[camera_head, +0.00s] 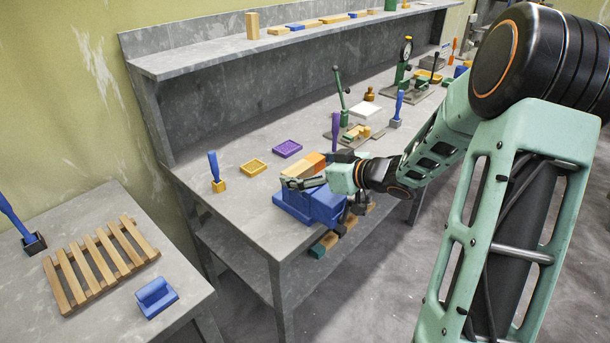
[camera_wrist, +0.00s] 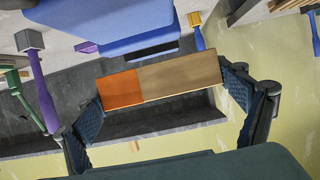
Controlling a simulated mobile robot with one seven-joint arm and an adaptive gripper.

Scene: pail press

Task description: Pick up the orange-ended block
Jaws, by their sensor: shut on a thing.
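The orange-ended block (camera_head: 296,168) is a plain wooden bar with one orange end. It shows over the blue press-like body (camera_head: 318,207) near the front edge of the bench. In the wrist view the block (camera_wrist: 180,75) lies across between the two dark finger pads, orange end to the left. My gripper (camera_wrist: 164,95) is shut on the block lengthwise, a finger at each end. In the head view my gripper (camera_head: 303,182) reaches in from the right, and its wrist hides part of the blue body. I cannot tell whether the block touches the blue body.
A shelf (camera_head: 215,57) runs along the back. A slatted wooden rack (camera_head: 100,262) is on the left table.

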